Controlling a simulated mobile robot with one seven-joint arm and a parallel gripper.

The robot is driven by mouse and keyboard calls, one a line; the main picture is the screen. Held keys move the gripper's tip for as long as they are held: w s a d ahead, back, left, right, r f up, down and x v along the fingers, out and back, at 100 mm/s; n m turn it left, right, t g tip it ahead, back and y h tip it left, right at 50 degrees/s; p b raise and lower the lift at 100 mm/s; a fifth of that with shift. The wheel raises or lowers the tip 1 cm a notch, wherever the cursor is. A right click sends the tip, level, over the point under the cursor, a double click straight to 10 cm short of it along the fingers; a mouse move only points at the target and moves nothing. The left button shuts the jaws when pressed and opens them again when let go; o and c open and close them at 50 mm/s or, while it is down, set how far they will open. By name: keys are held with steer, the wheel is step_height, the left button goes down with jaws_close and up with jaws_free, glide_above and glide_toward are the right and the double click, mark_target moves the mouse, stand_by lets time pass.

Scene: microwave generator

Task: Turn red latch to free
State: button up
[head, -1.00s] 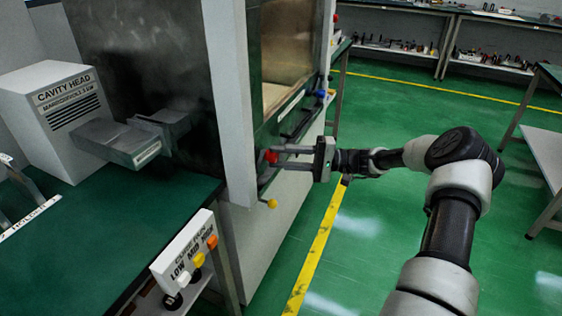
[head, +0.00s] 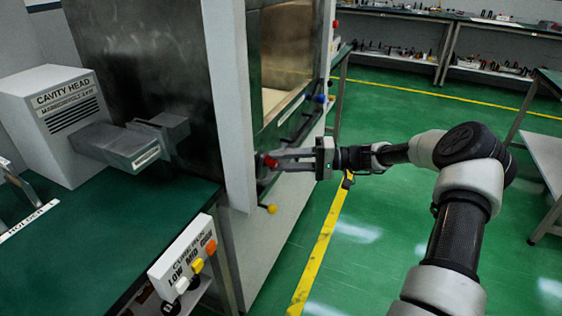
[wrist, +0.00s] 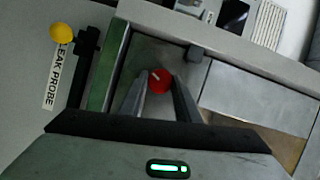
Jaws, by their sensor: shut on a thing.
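The red latch (head: 270,162) is a small round red knob on the front of the tall cabinet, left of my gripper in the head view. My gripper (head: 278,160) reaches it from the right, with its fingers at the knob. In the wrist view the red latch (wrist: 159,81) shows a short pale mark on its face. It sits between the two fingertips of my gripper (wrist: 160,84), which are shut on it. The latch's base behind the fingers is hidden.
A yellow knob (head: 268,208) sits below the latch; in the wrist view it is beside a probe label. A blue knob (head: 320,98) is further along the cabinet front. A bench (head: 75,240) with a cavity head box (head: 68,115) stands left.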

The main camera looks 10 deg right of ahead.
steer(key=o, duration=1)
steer(key=shift+o, duration=0.2)
steer(key=p+v, duration=0.2)
steer(key=v, duration=1.5)
steer(key=shift+d, duration=0.25)
steer(key=shift+a, duration=0.1)
